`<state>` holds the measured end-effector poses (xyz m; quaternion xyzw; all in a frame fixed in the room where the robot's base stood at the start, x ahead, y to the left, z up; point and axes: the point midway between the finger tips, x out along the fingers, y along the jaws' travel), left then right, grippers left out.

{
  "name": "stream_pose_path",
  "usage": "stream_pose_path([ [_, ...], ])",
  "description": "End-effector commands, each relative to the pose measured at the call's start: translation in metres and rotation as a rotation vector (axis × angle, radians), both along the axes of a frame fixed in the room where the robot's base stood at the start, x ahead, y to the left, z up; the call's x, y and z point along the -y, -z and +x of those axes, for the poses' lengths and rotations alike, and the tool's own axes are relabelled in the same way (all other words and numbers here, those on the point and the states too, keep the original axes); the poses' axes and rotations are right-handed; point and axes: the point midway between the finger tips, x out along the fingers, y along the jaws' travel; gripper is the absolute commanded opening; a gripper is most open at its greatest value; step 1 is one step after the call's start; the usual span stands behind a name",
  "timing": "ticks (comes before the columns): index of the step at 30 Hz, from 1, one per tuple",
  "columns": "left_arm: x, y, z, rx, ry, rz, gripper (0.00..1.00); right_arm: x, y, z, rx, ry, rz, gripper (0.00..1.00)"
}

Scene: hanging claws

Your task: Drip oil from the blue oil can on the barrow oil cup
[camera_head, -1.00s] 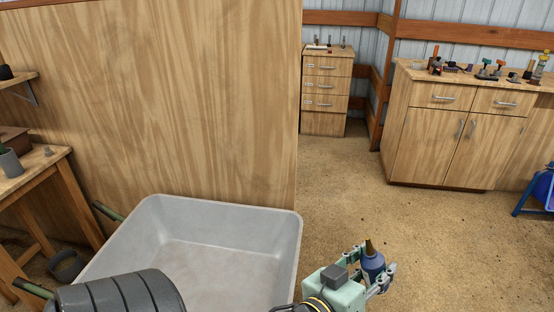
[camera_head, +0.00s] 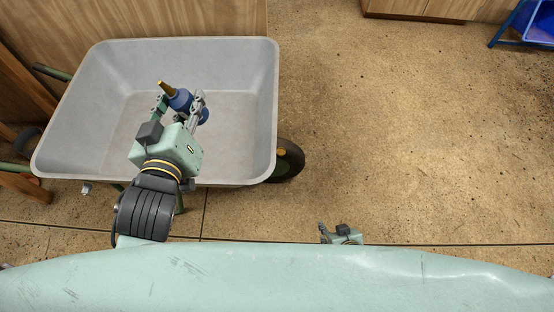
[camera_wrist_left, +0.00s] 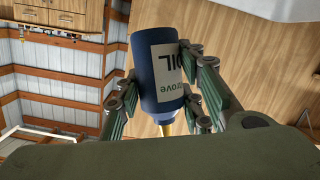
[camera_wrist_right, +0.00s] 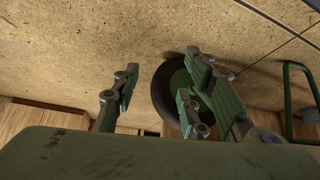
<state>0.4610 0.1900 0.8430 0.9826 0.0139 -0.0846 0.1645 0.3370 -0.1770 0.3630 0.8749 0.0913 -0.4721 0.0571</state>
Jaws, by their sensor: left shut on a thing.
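The blue oil can (camera_head: 182,100) has a brass nozzle that points up and left in the head view. My left gripper (camera_head: 179,107) is shut on the can's body and shows over the barrow tray. In the left wrist view the can (camera_wrist_left: 157,70) sits between the fingers, its pale label showing. The grey barrow (camera_head: 272,75) has a dark wheel (camera_head: 289,160) at its right end. I cannot make out the oil cup for certain. My right gripper shows only partly in the head view (camera_head: 340,233). In the right wrist view (camera_wrist_right: 162,85) it is open and empty, the wheel (camera_wrist_right: 170,95) beyond it.
A wooden panel (camera_head: 180,18) stands behind the barrow. A blue bin on a stand (camera_head: 530,25) and a wooden cabinet (camera_head: 430,8) are at the far right. The floor right of the barrow is clear.

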Motion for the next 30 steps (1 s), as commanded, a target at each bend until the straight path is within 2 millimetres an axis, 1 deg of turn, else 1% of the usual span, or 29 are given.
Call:
stream_pose_path([
  [1,0.000,0.028,0.000,0.002,0.000,-0.001,0.04,-0.005,-0.002,0.021,0.059,-0.001,0.013,0.40],
  [2,0.000,0.036,0.000,0.002,-0.001,0.000,0.04,-0.008,-0.012,0.033,0.092,-0.001,0.020,0.40],
  [3,0.000,0.046,0.000,0.002,-0.001,0.000,0.04,-0.012,-0.026,0.048,0.135,-0.002,0.030,0.40],
  [5,0.000,0.062,0.000,0.002,-0.001,0.000,0.04,-0.017,-0.049,0.067,0.201,-0.003,0.045,0.40],
  [6,0.000,0.073,0.000,0.001,0.000,0.000,0.04,-0.020,-0.065,0.078,0.246,-0.004,0.056,0.40],
  [8,0.000,0.089,0.000,0.001,0.000,0.000,0.04,-0.024,-0.090,0.092,0.310,-0.005,0.070,0.40],
  [9,0.000,0.099,0.000,0.001,0.000,0.000,0.04,-0.026,-0.108,0.100,0.354,-0.005,0.080,0.40],
  [10,0.000,0.107,0.000,0.001,0.000,0.000,0.04,-0.028,-0.121,0.104,0.386,-0.006,0.087,0.40],
  [12,0.000,0.123,0.000,0.001,0.000,-0.001,0.04,-0.030,-0.152,0.111,0.456,-0.006,0.104,0.40],
  [15,0.000,0.142,0.000,0.001,0.000,-0.001,0.04,-0.031,-0.193,0.114,0.544,-0.008,0.123,0.40],
  [18,0.000,0.155,0.000,0.002,0.000,-0.001,0.04,-0.032,-0.225,0.112,0.611,-0.009,0.138,0.40],
  [19,0.000,0.158,0.000,0.002,0.000,-0.001,0.04,-0.032,-0.233,0.111,0.626,-0.009,0.142,0.40],
  [21,0.000,0.162,0.000,0.002,0.000,-0.001,0.04,-0.032,-0.247,0.109,0.654,-0.010,0.148,0.40],
  [24,0.000,0.164,0.000,0.002,0.000,0.000,0.04,-0.031,-0.259,0.107,0.674,-0.010,0.152,0.40],
  [30,0.000,0.163,0.000,0.002,0.000,0.000,0.04,-0.031,-0.264,0.106,0.679,-0.010,0.153,0.40],
])
